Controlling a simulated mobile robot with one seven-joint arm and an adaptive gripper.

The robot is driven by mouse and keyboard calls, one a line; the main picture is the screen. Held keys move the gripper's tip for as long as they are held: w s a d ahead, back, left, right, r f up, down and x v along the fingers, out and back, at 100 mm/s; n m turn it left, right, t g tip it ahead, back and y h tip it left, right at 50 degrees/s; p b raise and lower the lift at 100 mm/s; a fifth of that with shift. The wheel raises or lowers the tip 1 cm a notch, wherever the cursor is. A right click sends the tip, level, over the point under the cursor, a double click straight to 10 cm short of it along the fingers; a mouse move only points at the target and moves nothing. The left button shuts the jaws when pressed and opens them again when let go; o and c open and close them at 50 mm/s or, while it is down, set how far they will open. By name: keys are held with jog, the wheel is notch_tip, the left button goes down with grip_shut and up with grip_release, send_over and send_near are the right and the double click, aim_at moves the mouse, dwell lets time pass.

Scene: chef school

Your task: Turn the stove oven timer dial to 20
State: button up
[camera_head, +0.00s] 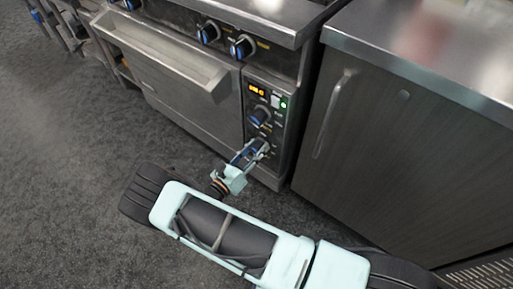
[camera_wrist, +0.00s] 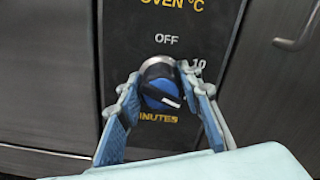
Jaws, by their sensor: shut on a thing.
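The timer dial (camera_wrist: 160,83) is a round knob with blue and black parts, low on the oven's control panel (camera_wrist: 217,25). "OFF" is printed above it, "10" at its upper right and a partly covered "MINUTES" below. Its white mark points to the lower right in the wrist view. My gripper (camera_wrist: 159,91) is shut on the dial, one finger on each side. The fingers hide some of the print around it. In the head view my gripper (camera_head: 259,149) is at the bottom of the panel and mostly covers the dial.
The oven temperature dial (camera_head: 259,116) is just above, under an orange display (camera_head: 257,89) and beside a green light (camera_head: 284,104). The oven door handle (camera_head: 180,68) juts out at left. A steel cabinet (camera_head: 390,150) stands at right. Open floor (camera_head: 70,130) lies at left.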

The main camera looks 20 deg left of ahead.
jog(key=shift+c, duration=0.6)
jog(key=shift+m, duration=0.9)
jog(key=o, duration=1.2)
jog(key=shift+c, duration=0.2)
jog(key=v, duration=1.2)
